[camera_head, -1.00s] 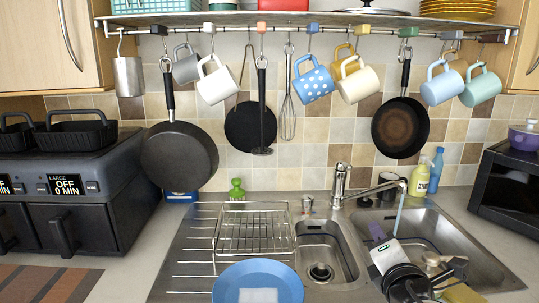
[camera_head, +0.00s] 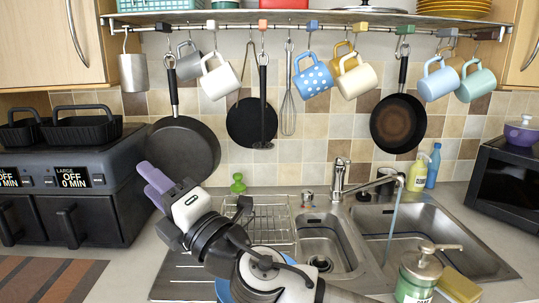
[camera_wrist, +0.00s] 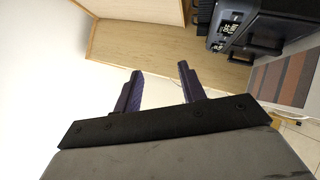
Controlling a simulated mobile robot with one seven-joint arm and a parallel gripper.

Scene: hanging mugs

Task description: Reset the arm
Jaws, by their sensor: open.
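My gripper (camera_head: 150,182) is at lower left of centre in the head view, its purple fingers aimed up and left, between the air fryer and the dish rack. In the wrist view my gripper (camera_wrist: 160,70) has its two fingers apart with nothing between them. It is open and empty. Several mugs hang from the rail: a white mug (camera_head: 219,77), a polka-dot blue mug (camera_head: 312,79), a cream mug (camera_head: 357,80), a light blue mug (camera_head: 438,82) and a mint mug (camera_head: 477,82).
A large frying pan (camera_head: 184,151) hangs just behind my fingers. The black air fryer (camera_head: 75,205) stands to the left. The sink (camera_head: 330,245) has a running tap (camera_head: 340,180). A soap dispenser (camera_head: 417,275) stands at the front right. A blue plate is mostly hidden by my arm.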

